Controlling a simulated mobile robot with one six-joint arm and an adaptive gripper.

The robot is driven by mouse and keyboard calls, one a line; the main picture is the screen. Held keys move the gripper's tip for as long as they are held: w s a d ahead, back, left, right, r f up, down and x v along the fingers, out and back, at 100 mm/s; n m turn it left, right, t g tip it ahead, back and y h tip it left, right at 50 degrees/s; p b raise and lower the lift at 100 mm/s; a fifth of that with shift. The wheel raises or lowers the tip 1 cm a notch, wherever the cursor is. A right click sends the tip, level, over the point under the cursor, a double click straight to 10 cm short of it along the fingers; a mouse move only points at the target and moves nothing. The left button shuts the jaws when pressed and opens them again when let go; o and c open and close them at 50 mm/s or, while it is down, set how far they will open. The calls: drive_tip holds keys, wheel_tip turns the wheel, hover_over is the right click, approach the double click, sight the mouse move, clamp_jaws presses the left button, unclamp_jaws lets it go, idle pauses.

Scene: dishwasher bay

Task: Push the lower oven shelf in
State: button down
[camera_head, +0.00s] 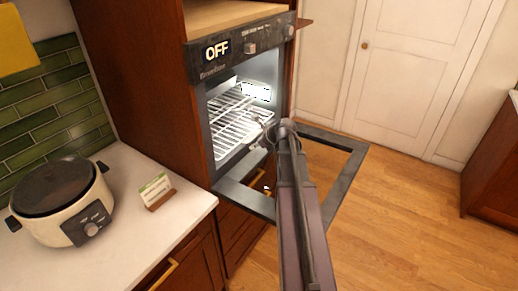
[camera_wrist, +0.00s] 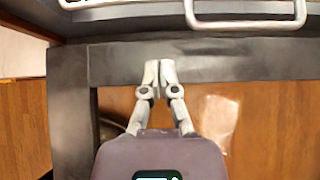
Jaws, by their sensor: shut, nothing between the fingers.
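The oven (camera_head: 205,135) is built into a brown wooden cabinet, and its door (camera_head: 345,165) hangs open, folded down. White wire shelving (camera_head: 232,128) shows in the lit cavity; the lower shelf seems to be the front part, but I cannot clearly separate the levels. In the wrist view a white wire shelf edge (camera_wrist: 245,23) with a squared loop runs along the top. My gripper (camera_wrist: 160,64) is shut and empty, its fingertips over the dark door frame, apart from the wire in the picture. In the head view my arm hides part of the door and the cavity's right side.
The oven panel (camera_head: 240,48) reads OFF. Wooden floor (camera_head: 410,215) is clear at the right, before a white door (camera_head: 405,75).

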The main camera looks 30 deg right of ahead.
sight(235, 144)
drive_tip(key=b+x, duration=0.2)
drive_tip(key=x, duration=0.1)
drive_tip(key=shift+f, duration=0.2)
drive_tip(key=w, duration=0.1)
drive_tip(key=w+a, duration=0.1)
drive_tip(key=shift+w+r, duration=0.1)
drive_tip(key=shift+w, duration=0.3)
drive_tip(key=shift+w+a, duration=0.35)
drive_tip(key=shift+w, duration=0.25)
drive_tip(key=shift+w+a, duration=0.25)
drive_tip(key=shift+w, duration=0.4)
drive_tip(key=shift+w+a, duration=0.25)
drive_tip(key=shift+w, duration=0.35)
drive_tip(key=shift+s, duration=0.1)
